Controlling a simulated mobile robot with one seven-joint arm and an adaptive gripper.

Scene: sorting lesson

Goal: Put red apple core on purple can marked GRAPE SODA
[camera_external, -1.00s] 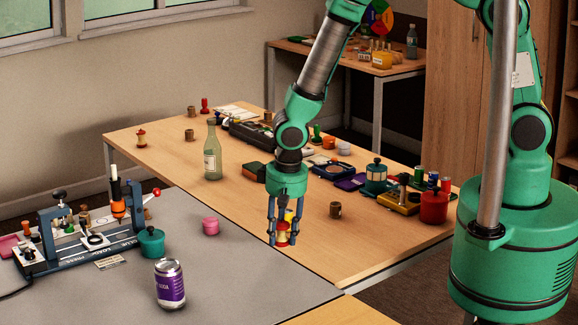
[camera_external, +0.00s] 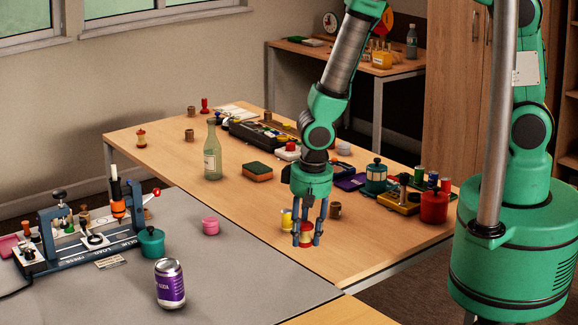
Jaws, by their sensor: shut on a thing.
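My gripper (camera_external: 308,242) points down above the wooden table, right of the picture's middle. It is shut on the red apple core (camera_external: 306,231), which has red ends and a pale middle. The fingers partly cover the core, and I cannot tell whether it is clear of the tabletop. The purple can (camera_external: 171,288) stands on the grey surface at the lower left, well left of my gripper. It has a silver top, and part of the word SODA shows on its label. Nothing rests on its top.
A yellow spool-like piece (camera_external: 286,220) and a brown one (camera_external: 335,210) flank my gripper. A tall glass bottle (camera_external: 212,155) and a sponge (camera_external: 257,172) stand farther back.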

